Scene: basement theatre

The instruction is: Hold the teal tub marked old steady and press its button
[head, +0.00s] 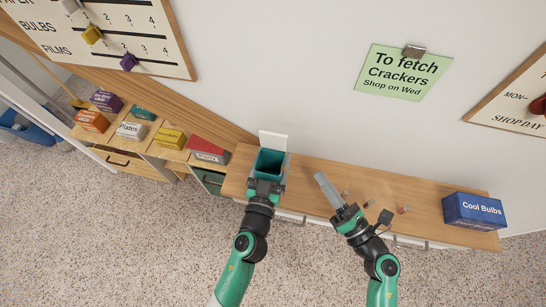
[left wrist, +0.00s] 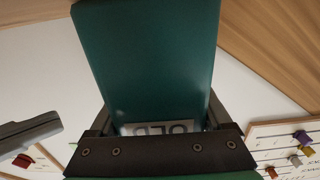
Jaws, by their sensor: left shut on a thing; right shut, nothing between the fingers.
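The teal tub (head: 270,161) stands upright on the wooden counter, its open top facing up. My left gripper (head: 266,183) is shut on its near side. In the left wrist view the tub (left wrist: 150,60) fills the middle between the fingers, and a pale label reading OLD (left wrist: 165,128) is partly hidden by the gripper. A white panel (head: 273,141) stands at the tub's back edge; I cannot tell if it is its lid. No button is clearly visible. My right gripper (head: 322,180) is shut and empty, apart from the tub, to its right.
Small reddish pieces (head: 368,203) lie on the counter (head: 420,205) near my right gripper. A blue Cool Bulbs box (head: 474,211) stands at the right end. Several labelled boxes, including Plates (head: 131,130), stand at left. A green note (head: 403,73) hangs on the wall behind.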

